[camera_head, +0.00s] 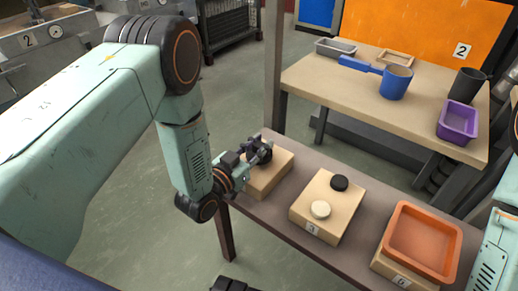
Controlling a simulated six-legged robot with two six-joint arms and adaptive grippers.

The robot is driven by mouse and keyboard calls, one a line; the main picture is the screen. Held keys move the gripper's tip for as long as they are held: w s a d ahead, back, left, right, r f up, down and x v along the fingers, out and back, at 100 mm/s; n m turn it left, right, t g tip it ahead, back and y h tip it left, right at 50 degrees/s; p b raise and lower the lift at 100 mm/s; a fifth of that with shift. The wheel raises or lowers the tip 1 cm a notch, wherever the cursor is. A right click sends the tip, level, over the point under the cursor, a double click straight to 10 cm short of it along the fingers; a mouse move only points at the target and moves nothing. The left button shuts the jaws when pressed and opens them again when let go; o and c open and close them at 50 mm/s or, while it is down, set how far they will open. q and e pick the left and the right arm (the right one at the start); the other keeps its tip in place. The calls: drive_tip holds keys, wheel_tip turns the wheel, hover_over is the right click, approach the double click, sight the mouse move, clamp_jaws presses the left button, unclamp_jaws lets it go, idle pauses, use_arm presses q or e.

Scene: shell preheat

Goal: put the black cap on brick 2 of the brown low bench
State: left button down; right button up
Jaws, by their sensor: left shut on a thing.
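The brown low bench (268,227) runs from the middle toward the lower right. My left gripper (263,152) is at its far left end, just above a plain tan brick (270,177); any number on that brick is hidden. It is shut on a small dark round thing (266,155), possibly a black cap, mostly hidden by the fingers. Whether that thing touches the brick, I cannot tell. A black round cap (339,183) lies on the middle brick (326,204), labelled 3, beside a cream round cap (320,209). My right gripper is out of view.
An orange tray (400,207) sits on the right brick of the low bench. Behind, a wooden table (330,80) holds a blue pan (396,82), a grey tray (336,47), a purple tub (458,119) and a dark cup (467,84).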

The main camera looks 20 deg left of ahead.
use_arm(q)
drive_tip(key=shift+s+d+r, duration=0.1)
drive_tip(key=shift+r, duration=0.05)
drive_tip(key=shift+f, duration=0.55)
drive_tip(key=shift+s+b, duration=0.1)
drive_tip(key=shift+b, duration=0.2)
drive_tip(key=c, duration=1.1)
unclamp_jaws()
drive_tip(key=shift+f, duration=0.2)
drive_tip(key=shift+r, duration=0.1)
